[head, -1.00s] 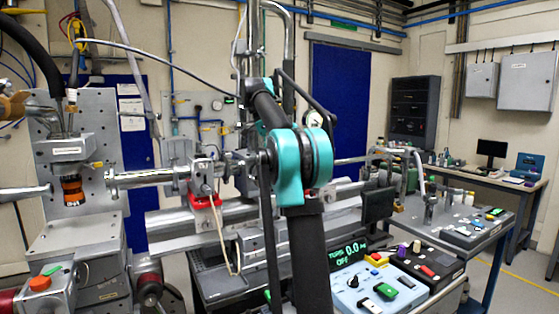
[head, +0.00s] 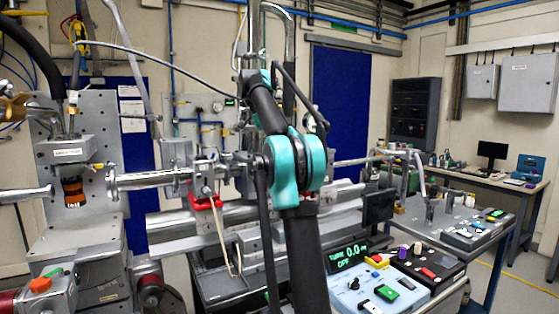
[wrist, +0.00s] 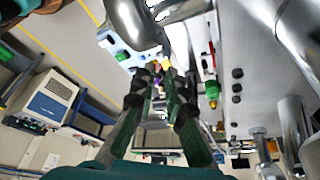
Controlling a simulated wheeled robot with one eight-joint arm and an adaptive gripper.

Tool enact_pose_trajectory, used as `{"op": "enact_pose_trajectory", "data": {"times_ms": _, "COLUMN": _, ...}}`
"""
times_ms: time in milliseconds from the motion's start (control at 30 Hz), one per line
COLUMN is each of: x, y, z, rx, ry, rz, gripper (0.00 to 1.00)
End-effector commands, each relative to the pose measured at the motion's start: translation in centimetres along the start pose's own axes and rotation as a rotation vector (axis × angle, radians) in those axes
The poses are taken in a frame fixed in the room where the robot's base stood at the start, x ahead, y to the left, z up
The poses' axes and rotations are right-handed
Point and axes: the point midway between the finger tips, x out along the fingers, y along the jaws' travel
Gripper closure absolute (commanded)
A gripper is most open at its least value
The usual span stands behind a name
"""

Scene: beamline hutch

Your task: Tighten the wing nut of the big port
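My gripper (wrist: 166,85) shows in the wrist view as two dark green fingers. They run close together toward the picture middle, and their tips blend into the clutter behind, so I cannot tell how wide they are apart. Nothing is clearly held. In the head view my arm with its teal joints stands in the middle, and the gripper is hidden. I cannot make out the wing nut or tell which fitting is the big port. A flanged metal beam pipe (head: 150,179) lies left of my arm. A display (head: 348,254) reads "TURN 0.0" and "OFF".
A shiny curved pipe (wrist: 130,25) is close above the fingers in the wrist view. A grey surface (wrist: 255,75) with dark knobs stands to the right. A red clamp (head: 206,203) sits below the beam pipe. A blue control box (head: 378,293) is at front right.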

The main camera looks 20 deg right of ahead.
Motion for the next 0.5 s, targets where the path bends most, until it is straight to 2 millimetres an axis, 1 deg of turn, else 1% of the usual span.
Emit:
{"op": "enact_pose_trajectory", "data": {"times_ms": 33, "x": -0.8, "y": -0.1, "z": 0.1, "rx": -0.001, "ry": 0.000, "rz": 0.000, "gripper": 0.88}}
{"op": "enact_pose_trajectory", "data": {"times_ms": 100, "x": -1.7, "y": 0.0, "z": 0.1, "rx": -0.001, "ry": 0.000, "rz": -0.001, "gripper": 0.88}}
{"op": "enact_pose_trajectory", "data": {"times_ms": 200, "x": -2.7, "y": -0.1, "z": 0.0, "rx": 0.000, "ry": 0.000, "rz": 0.000, "gripper": 0.88}}
{"op": "enact_pose_trajectory", "data": {"times_ms": 300, "x": -3.4, "y": -0.1, "z": 0.0, "rx": 0.001, "ry": 0.000, "rz": 0.000, "gripper": 0.88}}
{"op": "enact_pose_trajectory", "data": {"times_ms": 500, "x": -4.1, "y": 0.0, "z": 0.0, "rx": 0.001, "ry": 0.000, "rz": 0.000, "gripper": 0.88}}
